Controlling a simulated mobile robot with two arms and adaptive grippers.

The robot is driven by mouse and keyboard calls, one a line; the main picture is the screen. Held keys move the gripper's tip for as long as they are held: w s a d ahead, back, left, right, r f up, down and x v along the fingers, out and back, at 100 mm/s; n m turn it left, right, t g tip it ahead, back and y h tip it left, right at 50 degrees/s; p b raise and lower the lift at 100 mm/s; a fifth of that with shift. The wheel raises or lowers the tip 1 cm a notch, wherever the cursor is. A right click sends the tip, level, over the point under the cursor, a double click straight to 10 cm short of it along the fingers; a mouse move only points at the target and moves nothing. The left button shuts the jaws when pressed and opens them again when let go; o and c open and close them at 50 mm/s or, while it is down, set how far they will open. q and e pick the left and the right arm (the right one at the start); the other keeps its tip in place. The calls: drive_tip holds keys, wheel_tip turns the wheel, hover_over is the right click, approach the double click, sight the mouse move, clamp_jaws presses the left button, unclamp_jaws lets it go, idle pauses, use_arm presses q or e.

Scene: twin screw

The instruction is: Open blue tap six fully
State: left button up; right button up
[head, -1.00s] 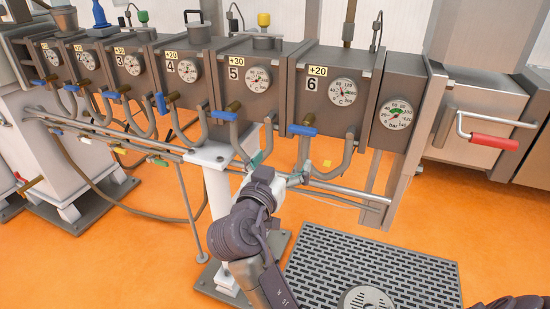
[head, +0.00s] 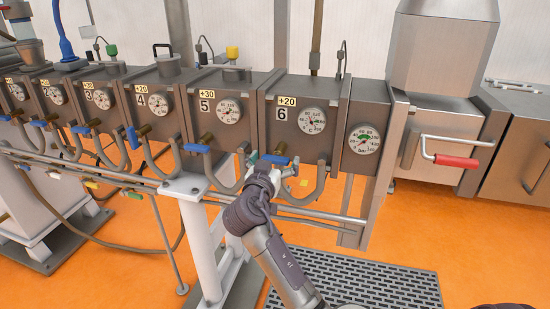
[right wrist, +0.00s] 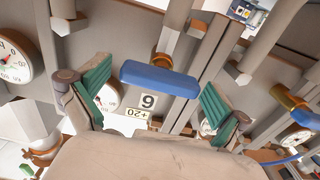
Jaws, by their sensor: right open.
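Tap six has a blue lever handle (head: 275,159) on a brass stem, below the box marked 6 (head: 301,118). The handle lies crosswise. In the right wrist view the picture is upside down, and the blue handle (right wrist: 160,80) shows large between the two green-padded fingers. My right gripper (head: 265,167) is open just below and in front of the handle. Its fingers (right wrist: 157,95) stand apart on either side of the handle, with no clear contact. My gripper and wrist hide part of the pipe below the tap. My left gripper is not in view.
The blue tap of box five (head: 197,148) is close on the left, with several more taps beyond. Curved grey pipes (head: 321,183) hang beside my gripper. A white post (head: 202,235) stands left of my arm. A red-handled lever (head: 456,161) is at the right.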

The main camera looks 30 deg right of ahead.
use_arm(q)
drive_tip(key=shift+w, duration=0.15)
use_arm(e)
drive_tip(key=shift+c, duration=0.5)
drive_tip(key=c, duration=1)
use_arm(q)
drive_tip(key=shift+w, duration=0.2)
